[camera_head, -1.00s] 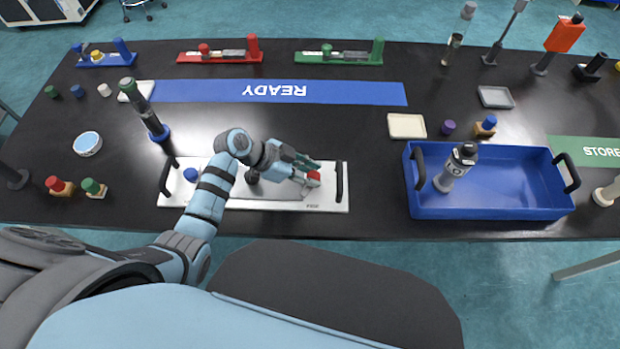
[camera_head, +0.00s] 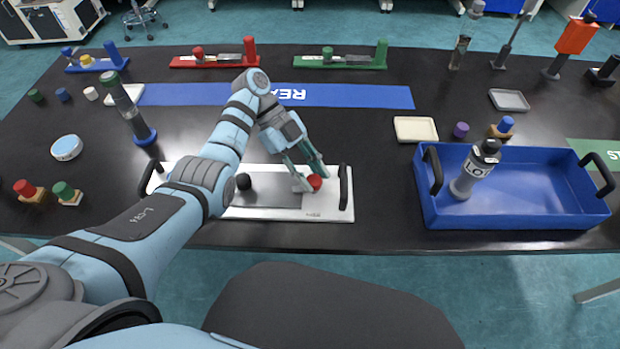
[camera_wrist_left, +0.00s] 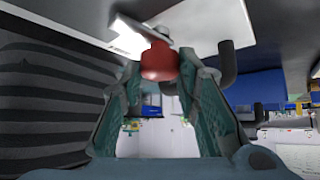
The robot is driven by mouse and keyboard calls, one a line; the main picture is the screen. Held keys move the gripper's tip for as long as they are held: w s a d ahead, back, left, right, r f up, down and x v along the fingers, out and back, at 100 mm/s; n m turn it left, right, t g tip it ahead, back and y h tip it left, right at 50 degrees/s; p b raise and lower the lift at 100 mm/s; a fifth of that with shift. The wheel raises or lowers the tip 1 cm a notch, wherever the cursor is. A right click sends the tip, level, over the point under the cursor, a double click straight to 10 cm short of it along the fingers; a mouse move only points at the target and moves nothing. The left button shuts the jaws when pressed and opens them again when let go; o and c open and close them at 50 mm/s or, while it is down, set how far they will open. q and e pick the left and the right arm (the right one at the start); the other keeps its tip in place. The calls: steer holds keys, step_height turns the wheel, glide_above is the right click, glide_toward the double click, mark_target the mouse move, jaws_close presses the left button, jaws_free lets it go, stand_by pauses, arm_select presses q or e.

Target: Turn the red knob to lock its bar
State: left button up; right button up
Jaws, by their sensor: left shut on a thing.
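The red knob (camera_head: 315,182) is at the right end of the white plate (camera_head: 327,213), beside a short pale grey bar (camera_head: 301,184). My left gripper (camera_head: 311,174) reaches down to the knob from behind and is shut on it. In the left wrist view the red knob (camera_wrist_left: 160,63) shows between the teal fingertips (camera_wrist_left: 163,75), with the grey bar (camera_wrist_left: 146,33) against it. The fingers partly cover the knob and bar in the head view, so I cannot tell the bar's exact angle. My right gripper is in neither view.
A blue tray (camera_head: 520,214) holding a grey bottle (camera_head: 474,170) stands to the right. The black tabletop (camera_head: 385,195) between them is clear.

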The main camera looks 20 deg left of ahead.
arm_select(q)
steer(key=shift+m+g, duration=0.4)
steer(key=shift+m, duration=0.1)
steer(key=shift+y, duration=0.3)
steer(key=o, duration=1.1)
steer(key=shift+o, duration=0.2)
